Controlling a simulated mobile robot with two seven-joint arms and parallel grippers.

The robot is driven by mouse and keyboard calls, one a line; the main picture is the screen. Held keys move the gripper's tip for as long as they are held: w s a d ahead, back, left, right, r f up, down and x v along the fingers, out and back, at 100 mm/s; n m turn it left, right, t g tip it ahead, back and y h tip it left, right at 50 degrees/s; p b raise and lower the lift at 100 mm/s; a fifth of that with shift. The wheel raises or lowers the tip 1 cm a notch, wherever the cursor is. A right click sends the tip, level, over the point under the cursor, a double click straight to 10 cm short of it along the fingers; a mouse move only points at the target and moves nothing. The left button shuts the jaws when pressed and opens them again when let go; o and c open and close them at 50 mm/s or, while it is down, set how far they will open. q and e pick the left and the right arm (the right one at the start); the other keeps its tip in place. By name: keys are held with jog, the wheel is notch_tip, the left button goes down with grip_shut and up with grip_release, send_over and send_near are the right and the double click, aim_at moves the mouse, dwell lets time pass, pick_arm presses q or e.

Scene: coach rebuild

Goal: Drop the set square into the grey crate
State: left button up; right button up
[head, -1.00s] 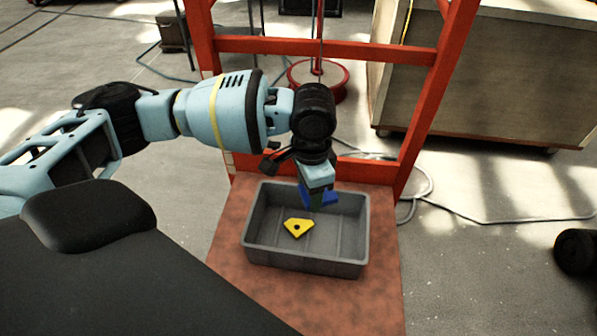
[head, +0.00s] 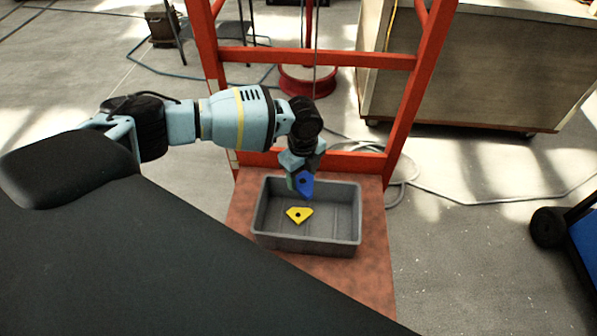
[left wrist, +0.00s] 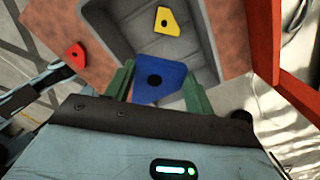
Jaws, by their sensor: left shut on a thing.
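My left gripper (head: 301,178) is shut on the blue set square (head: 306,186), a flat piece with a round dark hole. It hangs tilted over the back part of the grey crate (head: 305,246), seemingly above its floor. In the left wrist view the set square (left wrist: 160,82) sits between the two green fingers, in front of the crate (left wrist: 112,25). A similar yellow piece (head: 300,215) lies flat inside the crate; it also shows in the left wrist view (left wrist: 167,21). My right gripper is not in view.
The crate stands on a reddish board (head: 375,275) before an orange-red frame (head: 405,120). A small red piece (left wrist: 76,57) lies at the board's left edge in the left wrist view. A wooden cabinet (head: 460,70) stands behind right. Cables cross the floor.

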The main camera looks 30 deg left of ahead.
pick_arm(q)
jog(key=shift+a+m, duration=0.1)
jog(key=shift+m, duration=0.2)
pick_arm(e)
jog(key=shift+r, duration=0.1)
pick_arm(q)
jog(key=shift+f, duration=0.2)
